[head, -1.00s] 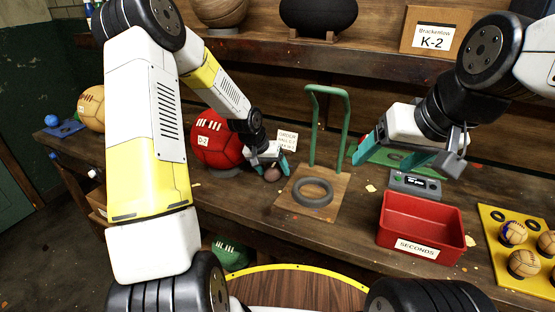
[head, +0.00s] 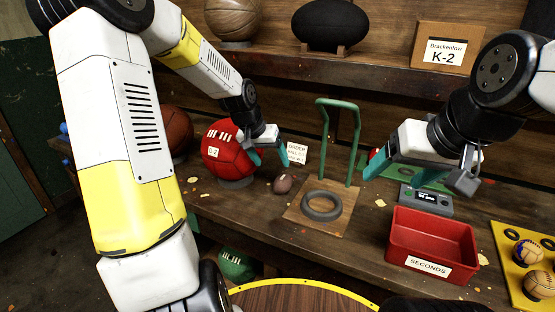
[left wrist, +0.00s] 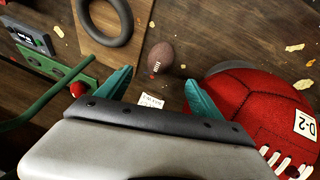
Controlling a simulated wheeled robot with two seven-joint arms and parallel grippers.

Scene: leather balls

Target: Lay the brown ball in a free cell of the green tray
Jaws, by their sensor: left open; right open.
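The small brown ball (head: 283,184) lies on the bench, left of the wooden board with the black ring. It also shows in the left wrist view (left wrist: 162,56), just beyond the fingertips. My left gripper (head: 270,158) is open and empty above and behind the ball, apart from it. The green tray (head: 434,186) lies at the back right, largely hidden by my right gripper (head: 418,172), which is open and empty in front of it. In the left wrist view the tray (left wrist: 75,88) holds a red ball (left wrist: 77,90); other cells are only partly visible.
A large red ball (head: 226,157) stands close left of the left gripper. A green hoop (head: 355,130) rises from the board (head: 340,222). A red SECONDS bin (head: 425,258), a grey device (head: 425,200) and a yellow tray (head: 518,282) are at right. A shelf overhangs the back.

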